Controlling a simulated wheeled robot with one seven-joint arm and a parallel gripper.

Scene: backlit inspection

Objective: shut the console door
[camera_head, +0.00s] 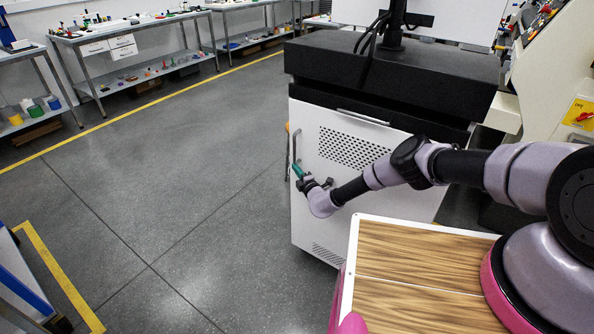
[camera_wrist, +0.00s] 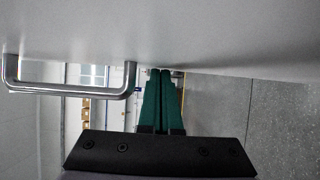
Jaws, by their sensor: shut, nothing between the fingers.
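The console is a white cabinet with a black top (camera_head: 395,80). Its white door (camera_head: 330,205) has a perforated vent panel and a metal bar handle (camera_head: 297,145) near its left edge. The handle (camera_wrist: 70,91) also shows at the left of the wrist view, below the pale door face (camera_wrist: 150,30). My gripper (camera_head: 297,171) has green fingers and is at the door's left edge, just below the handle. In the wrist view, its fingers (camera_wrist: 161,72) are together and empty, beside the handle, with tips close to the door face. I cannot tell how far the door stands open.
A wood-topped surface (camera_head: 425,275) lies in front of the cabinet, below my arm. Workbenches (camera_head: 130,35) with small parts stand along the back left. The grey floor (camera_head: 180,190) left of the cabinet is clear. A machine with a yellow panel (camera_head: 580,113) stands at right.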

